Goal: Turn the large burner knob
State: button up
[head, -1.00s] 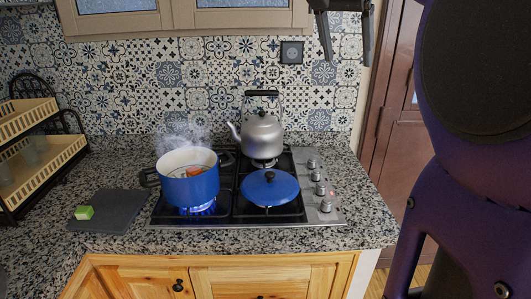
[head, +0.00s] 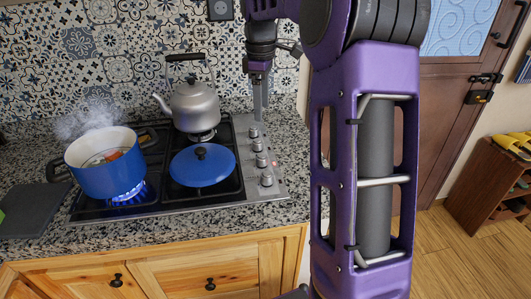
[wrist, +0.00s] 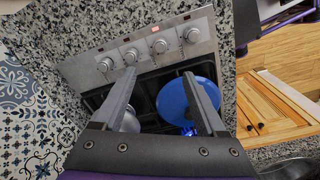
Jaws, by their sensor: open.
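The cooktop's knobs form a row on its steel right-hand strip. In the head view they run from the back knob (head: 253,132) to the front knob (head: 267,179). They look alike in size, so I cannot tell which is the large burner's. My gripper (head: 258,112) points down near the back of this row, and its fingers look apart from the knobs. In the wrist view my gripper (wrist: 160,73) is open and empty, with the knob row beyond the fingertips. The two middle knobs, one (wrist: 130,57) and another (wrist: 160,46), lie between the outer ones.
A blue pot (head: 106,166) steams over a lit burner at left. A blue lid (head: 202,168) lies on the front right burner, and a kettle (head: 195,105) stands behind it. The tiled wall (head: 90,50) is close behind. Granite counter (head: 280,127) is bare right of the knobs.

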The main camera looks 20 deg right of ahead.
aim_at(263, 155)
jog(key=f+b, duration=0.1)
jog(key=f, duration=0.7)
jog(key=f+b, duration=0.1)
jog(key=f, duration=0.8)
jog(key=shift+w+d+f+b, duration=0.1)
jog(key=shift+w+f+b, duration=0.1)
jog(key=shift+b, duration=0.1)
grip_shut()
